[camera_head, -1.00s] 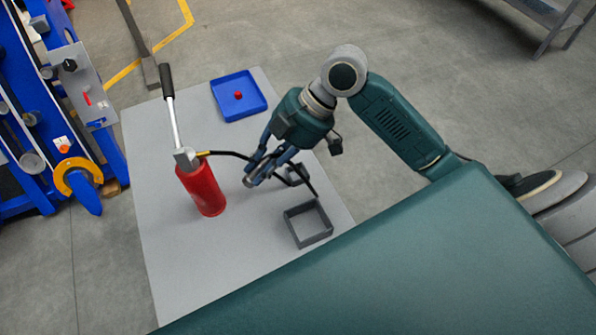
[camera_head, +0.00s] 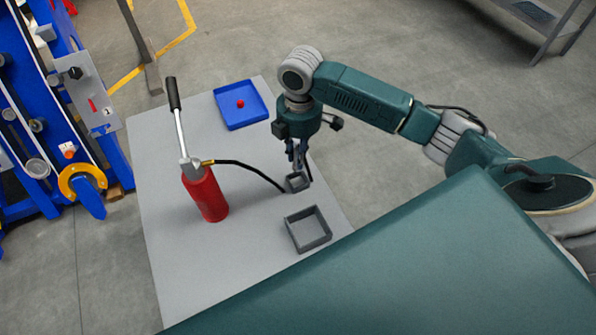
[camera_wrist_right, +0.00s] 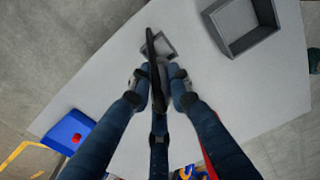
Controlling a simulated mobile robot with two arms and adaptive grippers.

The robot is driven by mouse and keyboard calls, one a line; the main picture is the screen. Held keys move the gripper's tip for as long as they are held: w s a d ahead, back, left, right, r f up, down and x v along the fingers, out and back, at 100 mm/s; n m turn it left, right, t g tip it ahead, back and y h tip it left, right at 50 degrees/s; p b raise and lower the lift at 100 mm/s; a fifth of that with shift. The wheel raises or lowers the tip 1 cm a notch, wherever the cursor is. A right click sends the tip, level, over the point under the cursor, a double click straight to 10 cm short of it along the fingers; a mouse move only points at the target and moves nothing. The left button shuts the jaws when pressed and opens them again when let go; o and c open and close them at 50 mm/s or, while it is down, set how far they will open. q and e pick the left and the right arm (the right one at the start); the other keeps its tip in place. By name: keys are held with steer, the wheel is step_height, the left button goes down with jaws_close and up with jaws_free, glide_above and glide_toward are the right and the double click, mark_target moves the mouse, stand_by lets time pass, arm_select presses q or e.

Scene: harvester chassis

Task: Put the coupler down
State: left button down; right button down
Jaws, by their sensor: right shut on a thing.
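My right gripper (camera_head: 299,163) points down over a small grey square holder (camera_head: 291,187) on the light grey table. In the right wrist view, the gripper (camera_wrist_right: 161,88) is shut on the coupler (camera_wrist_right: 165,78), which is largely hidden by the fingers and the black hose (camera_wrist_right: 151,58). The small holder (camera_wrist_right: 163,42) shows just beyond the fingertips. The hose also shows in the head view (camera_head: 243,166), running to a red hand pump (camera_head: 207,195) standing at left. I cannot tell whether the coupler touches the holder. My left gripper is not in view.
A larger open grey square holder (camera_head: 309,245) stands nearer the table's front edge. A blue tray (camera_head: 232,120) with a red part (camera_head: 240,104) lies at the back. The table (camera_head: 180,270) is bare at front left. A blue rack (camera_head: 110,165) stands left.

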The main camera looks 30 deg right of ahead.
step_height(320, 180, down, 5)
steer(key=shift+p, duration=0.3)
step_height(320, 180, down, 4)
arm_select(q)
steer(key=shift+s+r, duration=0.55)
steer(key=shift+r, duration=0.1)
arm_select(e)
steer(key=shift+s, duration=0.25)
